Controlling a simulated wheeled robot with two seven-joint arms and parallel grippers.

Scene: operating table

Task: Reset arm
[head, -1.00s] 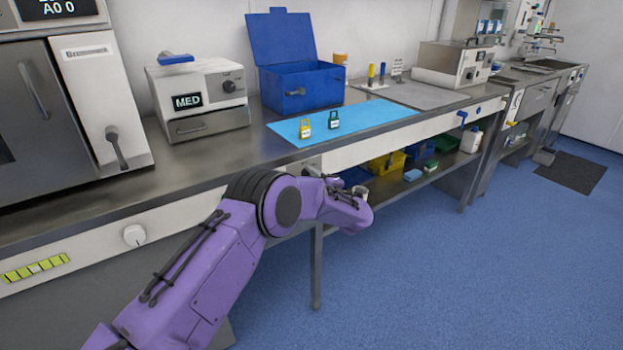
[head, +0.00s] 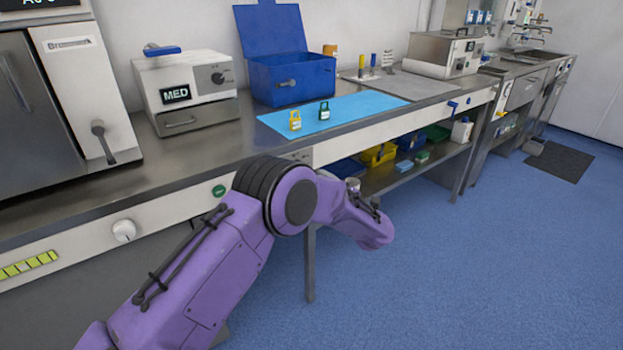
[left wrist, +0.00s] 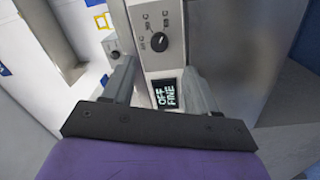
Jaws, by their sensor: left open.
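My left arm (head: 215,265) is purple and reaches in from the lower left of the head view, in front of the counter. Its gripper is hidden there. In the left wrist view my left gripper (left wrist: 160,78) is open, with two grey fingers apart and nothing between them. I cannot tell whether the fingers touch the panel. My right gripper is in neither view.
The steel counter (head: 185,160) runs along the wall. On it stand a white device marked MED (head: 205,75), an open blue box (head: 290,80) and a blue mat (head: 365,108) with a yellow padlock (head: 295,121) and a green padlock (head: 323,110).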

